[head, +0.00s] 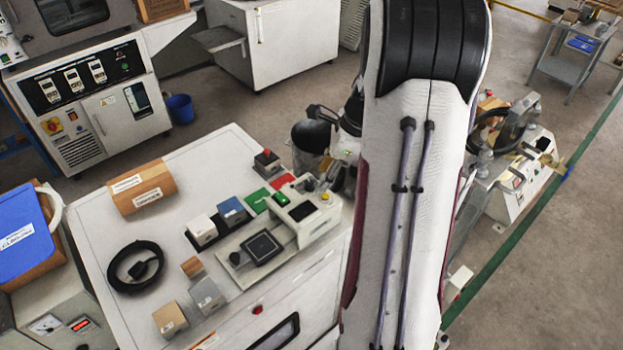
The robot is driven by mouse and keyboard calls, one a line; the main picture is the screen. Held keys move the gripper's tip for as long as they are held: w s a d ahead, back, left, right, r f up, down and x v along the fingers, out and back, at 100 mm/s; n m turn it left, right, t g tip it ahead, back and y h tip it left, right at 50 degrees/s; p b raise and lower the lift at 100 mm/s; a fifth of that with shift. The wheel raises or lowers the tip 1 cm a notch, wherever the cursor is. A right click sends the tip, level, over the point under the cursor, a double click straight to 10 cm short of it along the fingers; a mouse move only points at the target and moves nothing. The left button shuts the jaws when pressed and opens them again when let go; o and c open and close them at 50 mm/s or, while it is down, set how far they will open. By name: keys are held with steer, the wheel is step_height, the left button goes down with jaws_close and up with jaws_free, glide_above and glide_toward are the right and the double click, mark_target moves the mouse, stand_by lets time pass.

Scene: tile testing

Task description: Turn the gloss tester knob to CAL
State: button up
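A pale boxy instrument (308,212), which looks like the gloss tester, stands at the right side of the white bench top. It has a small dark display, a green patch at its left end and a small yellow spot near its right end. I cannot make out the knob's pointer or a CAL mark. My arm fills the right middle of the view. Its wrist, with a small green light, is just behind and right of the instrument. My gripper (327,170) is mostly hidden there; its fingers are too small and dark to read, and contact with the knob cannot be told.
Green and red tiles lie behind the instrument. The bench's left middle has bare room.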

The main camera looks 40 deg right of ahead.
mark_target(310, 182)
steer(key=shift+w+d+r+m+t, duration=0.25)
steer(key=shift+w+m, duration=0.3)
steer(key=shift+m, duration=0.55)
steer(key=shift+w+d+r+m+t, duration=0.15)
steer(key=shift+w+d+r+m, duration=0.3)
steer(key=shift+m, duration=0.65)
steer(key=shift+a+f, duration=0.1)
steer(key=shift+x, duration=3.95)
jaws_close()
